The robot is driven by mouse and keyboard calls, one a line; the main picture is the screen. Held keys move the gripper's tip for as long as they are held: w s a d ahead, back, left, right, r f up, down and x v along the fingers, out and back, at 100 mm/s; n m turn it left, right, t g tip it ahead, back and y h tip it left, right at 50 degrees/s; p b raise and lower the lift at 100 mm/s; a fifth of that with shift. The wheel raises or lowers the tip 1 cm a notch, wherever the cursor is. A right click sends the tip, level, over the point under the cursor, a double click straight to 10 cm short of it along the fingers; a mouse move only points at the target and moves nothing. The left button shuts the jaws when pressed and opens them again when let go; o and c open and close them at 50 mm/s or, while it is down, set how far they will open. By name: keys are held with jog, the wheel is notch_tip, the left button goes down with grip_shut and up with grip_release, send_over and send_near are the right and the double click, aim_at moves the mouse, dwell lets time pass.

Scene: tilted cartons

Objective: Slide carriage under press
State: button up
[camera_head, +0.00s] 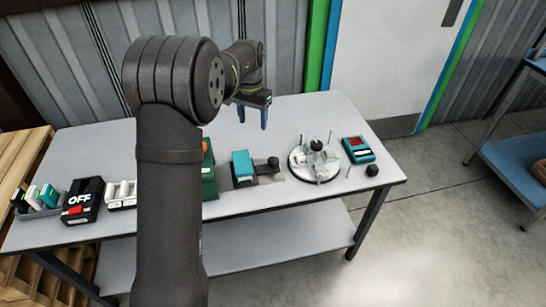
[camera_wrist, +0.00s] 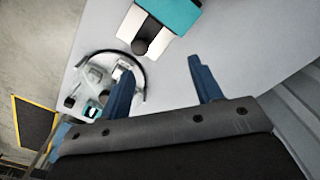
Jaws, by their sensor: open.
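The carriage appears to be the teal block (camera_head: 242,164) with a dark base and a black knob (camera_head: 273,162) on its right, sitting on a grey track on the table. In the wrist view the teal block (camera_wrist: 178,12) is at the top, with the black knob (camera_wrist: 140,46) at its near end. A green housing (camera_head: 209,178), possibly the press, stands left of the block and is mostly hidden behind my arm. My gripper (camera_head: 253,116) is open and empty above the table's back part, apart from the block. Its blue fingers also show in the wrist view (camera_wrist: 160,80).
A round clear fixture (camera_head: 300,162) with upright pins stands right of the track. Beyond it are a teal device (camera_head: 357,150) and a small black knob (camera_head: 372,170). A black OFF switch box (camera_head: 82,203) and small white parts stand at left. The table's back is clear.

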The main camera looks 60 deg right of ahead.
jog(key=m, duration=0.1)
send_near(273, 160)
notch_tip(273, 160, down, 8)
jog(key=shift+d+f, duration=0.1)
jog(key=shift+f, duration=0.1)
dwell(0.4)
